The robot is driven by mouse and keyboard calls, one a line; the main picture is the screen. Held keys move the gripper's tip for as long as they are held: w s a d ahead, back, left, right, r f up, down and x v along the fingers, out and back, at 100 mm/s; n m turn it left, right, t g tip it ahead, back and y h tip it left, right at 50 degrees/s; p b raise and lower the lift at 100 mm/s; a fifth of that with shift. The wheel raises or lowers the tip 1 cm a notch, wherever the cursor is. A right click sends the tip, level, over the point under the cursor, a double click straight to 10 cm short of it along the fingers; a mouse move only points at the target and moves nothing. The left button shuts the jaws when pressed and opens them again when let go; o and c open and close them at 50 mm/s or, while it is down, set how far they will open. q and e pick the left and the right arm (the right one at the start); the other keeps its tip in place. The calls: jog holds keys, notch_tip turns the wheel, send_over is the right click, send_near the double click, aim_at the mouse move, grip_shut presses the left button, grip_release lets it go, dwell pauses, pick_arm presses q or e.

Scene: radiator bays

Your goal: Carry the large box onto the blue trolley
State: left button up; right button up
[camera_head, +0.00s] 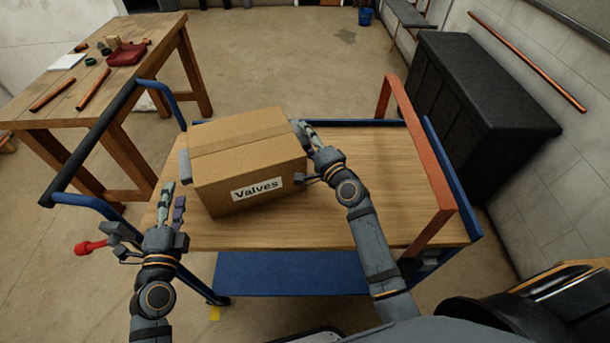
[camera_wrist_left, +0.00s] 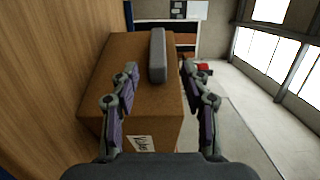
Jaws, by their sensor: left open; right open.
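The large cardboard box (camera_head: 245,155), labelled "Valves", sits upright on the wooden top (camera_head: 330,220) of the blue trolley, turned slightly. A grey handle (camera_head: 184,165) sticks out from its left side. My left gripper (camera_head: 173,196) is open and empty, just off the box's near left corner. In the left wrist view, the box (camera_wrist_left: 100,75) lies ahead, with its grey handle (camera_wrist_left: 157,55) showing between the open fingers, apart from them. My right gripper (camera_head: 305,150) is open beside the box's right side; whether it touches is unclear. Any handle on that side is hidden.
A wooden workbench (camera_head: 50,110) with pipes and tools stands at left. A black cabinet (camera_head: 480,110) stands at right. The trolley top's right part is bare.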

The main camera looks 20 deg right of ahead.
jog(key=v, duration=1.2)
pick_arm(q)
jog(key=s+a+p, duration=0.3)
jog(key=s+a, duration=0.1)
jog(key=a, duration=0.2)
jog(key=shift+p, duration=0.35)
pick_arm(e)
notch_tip(320, 180, up, 4)
jog(key=shift+f, duration=0.15)
pick_arm(q)
jog(key=shift+d, duration=0.1)
notch_tip(320, 180, up, 12)
jog(key=p, duration=1.3)
pick_arm(e)
notch_tip(320, 180, up, 13)
